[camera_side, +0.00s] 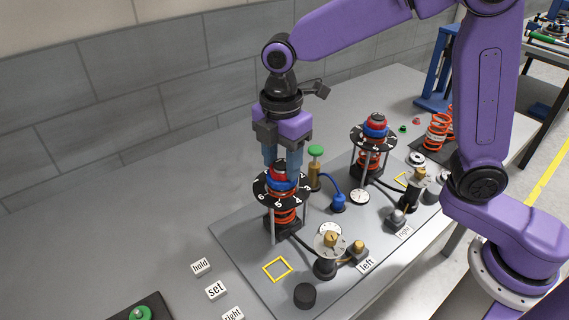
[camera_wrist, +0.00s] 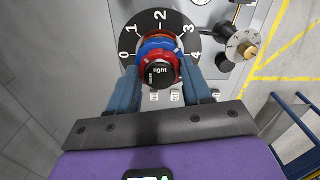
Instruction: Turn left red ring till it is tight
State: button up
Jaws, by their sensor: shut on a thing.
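The left red ring (camera_side: 279,170) sits on top of the near spring stand, above a blue ring (camera_side: 281,183) and a black numbered dial (camera_side: 263,190). My gripper (camera_side: 284,163) points straight down over it, its blue fingers on either side. In the wrist view, my gripper (camera_wrist: 158,68) is shut on the red ring (camera_wrist: 143,58), with one finger at each side. A black cap (camera_wrist: 159,73) within the ring reads "tight" and has white marks. The blue ring (camera_wrist: 158,44) shows behind it. The dial (camera_wrist: 129,28) shows numbers 0 to 4. The finger contact is partly hidden.
A second stand with its own red ring (camera_side: 376,117) is behind to the right. A green-topped post (camera_side: 316,151), a blue fitting (camera_side: 339,201), gauges and brass-knobbed valves crowd the grey plate (camera_side: 240,233). The table left of the plate is mostly free.

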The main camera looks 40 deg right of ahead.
jog(key=m, duration=0.4)
jog(key=shift+m, duration=0.4)
jog(key=m, duration=0.3)
jog(key=shift+m, duration=0.4)
jog(key=o, duration=0.8)
jog(key=shift+r, duration=3.55)
